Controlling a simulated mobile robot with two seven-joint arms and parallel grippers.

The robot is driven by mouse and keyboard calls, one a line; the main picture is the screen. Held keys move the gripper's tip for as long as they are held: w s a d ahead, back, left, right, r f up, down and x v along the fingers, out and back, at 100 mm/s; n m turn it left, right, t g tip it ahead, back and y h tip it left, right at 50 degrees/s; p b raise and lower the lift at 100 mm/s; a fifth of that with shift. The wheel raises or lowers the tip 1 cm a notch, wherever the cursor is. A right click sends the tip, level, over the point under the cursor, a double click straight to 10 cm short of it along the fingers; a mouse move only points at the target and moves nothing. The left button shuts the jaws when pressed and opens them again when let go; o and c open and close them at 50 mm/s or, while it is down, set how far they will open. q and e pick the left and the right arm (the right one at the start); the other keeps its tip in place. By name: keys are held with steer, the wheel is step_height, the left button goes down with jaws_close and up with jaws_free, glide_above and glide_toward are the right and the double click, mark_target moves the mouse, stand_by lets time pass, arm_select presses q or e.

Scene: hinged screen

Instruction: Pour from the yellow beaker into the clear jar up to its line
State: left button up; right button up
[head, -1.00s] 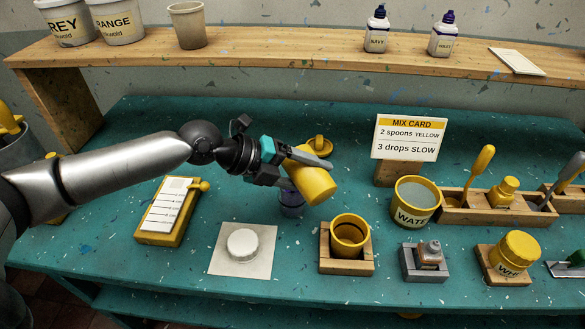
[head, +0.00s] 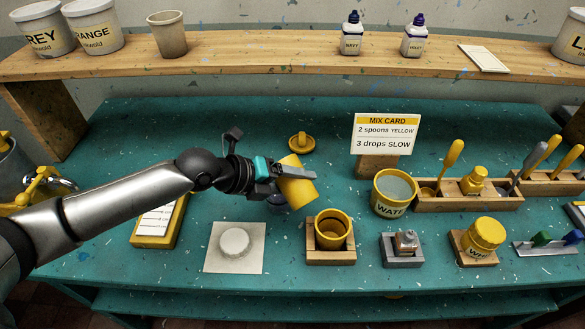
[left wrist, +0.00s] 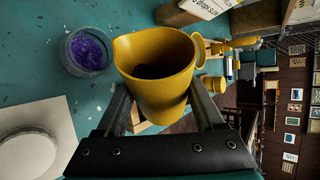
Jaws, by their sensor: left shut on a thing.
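My left gripper (head: 290,179) is shut on the yellow beaker (head: 298,188) and holds it above the table, tilted. In the left wrist view the beaker (left wrist: 155,85) shows its open mouth, dark inside, with its spout towards the jar side and its handle on the right. The clear jar (head: 279,205) stands on the table just below and left of the beaker, partly hidden by the gripper. In the left wrist view the jar (left wrist: 88,50) holds something purple. Its line is not readable, and no stream shows. My right gripper is not in view.
A yellow pot in a wooden holder (head: 332,256) stands close right of the jar. A white mat with a round disc (head: 235,242) lies in front left. A yellow lid (head: 301,143) lies behind. The water pot (head: 393,193) and mix card (head: 386,134) stand further right.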

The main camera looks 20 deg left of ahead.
mark_target(301, 192)
arm_select(q)
steer(key=shift+s+d+f+m+y+p, duration=0.1)
steer(key=shift+d+f+m+y+p, duration=0.05)
steer(key=shift+f+m+y+p, duration=0.2)
steer(key=shift+f+m+t+y, duration=0.25)
steer(key=shift+f+t+y, duration=0.1)
steer(key=shift+f+t, duration=0.05)
steer(key=shift+f+m+t+y+b, duration=0.3)
steer(key=shift+f+y+b, duration=0.1)
steer(key=shift+f, duration=0.05)
steer(key=shift+f+b, duration=0.35)
steer(key=shift+b, duration=0.15)
steer(key=shift+r+m+t+y+p, duration=0.7)
steer(key=shift+r+p, duration=0.15)
steer(key=shift+p, duration=0.1)
steer(key=shift+s+d+r+m+t+y+p, duration=0.45)
steer(key=shift+d+m+t+y, duration=0.15)
steer(key=shift+m+t, duration=0.15)
steer(key=shift+s+d+r+m+t+y, duration=0.4)
steer(key=shift+d+r+m+t+y, duration=0.1)
steer(key=shift+m+t+y, duration=0.25)
